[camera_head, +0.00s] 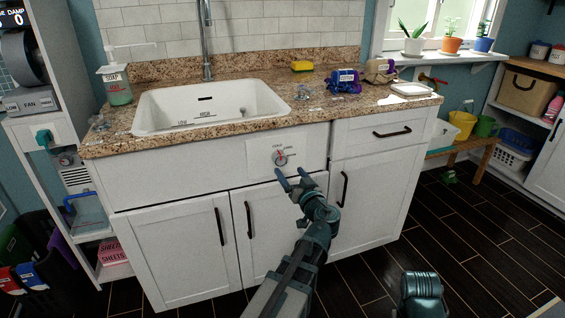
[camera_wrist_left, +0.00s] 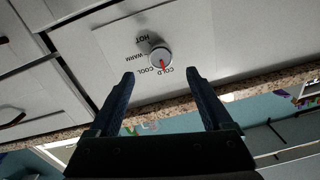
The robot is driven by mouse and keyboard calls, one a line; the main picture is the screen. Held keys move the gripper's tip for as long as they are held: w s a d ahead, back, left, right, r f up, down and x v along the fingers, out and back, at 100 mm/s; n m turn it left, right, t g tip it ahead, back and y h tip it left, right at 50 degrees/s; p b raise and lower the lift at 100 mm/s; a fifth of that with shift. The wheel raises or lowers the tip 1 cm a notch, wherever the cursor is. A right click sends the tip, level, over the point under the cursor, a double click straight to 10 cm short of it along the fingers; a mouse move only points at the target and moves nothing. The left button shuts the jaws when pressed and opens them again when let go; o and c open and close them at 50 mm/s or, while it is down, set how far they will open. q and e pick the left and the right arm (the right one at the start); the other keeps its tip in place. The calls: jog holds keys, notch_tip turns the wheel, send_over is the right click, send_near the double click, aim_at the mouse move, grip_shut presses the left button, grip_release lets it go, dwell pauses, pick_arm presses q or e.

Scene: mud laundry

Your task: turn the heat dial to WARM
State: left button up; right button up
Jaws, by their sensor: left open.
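The heat dial (camera_head: 280,159) is a small round knob with a red pointer on a pale panel of the cabinet front, below the counter. In the left wrist view the dial (camera_wrist_left: 160,57) has COLD, COOL, WARM and HOT printed around it, seen upside down. Its red pointer points toward the COLD and COOL labels; I cannot tell exactly which. My left gripper (camera_head: 290,174) is just in front of and below the dial, apart from it. Its two fingers (camera_wrist_left: 160,76) are spread and empty, with the dial ahead of the gap.
A white sink (camera_head: 262,98) is set in the granite counter (camera_head: 230,136) above the panel. Cabinet doors with black handles (camera_head: 249,220) are below, and a drawer handle (camera_head: 392,133) is to the right. The dark floor (camera_head: 450,235) is open at the right.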

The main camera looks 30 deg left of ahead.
aim_at(281, 161)
pick_arm(q)
jog(key=x, duration=0.8)
jog(key=shift+s, duration=0.1)
jog(key=shift+c, duration=0.2)
grip_shut()
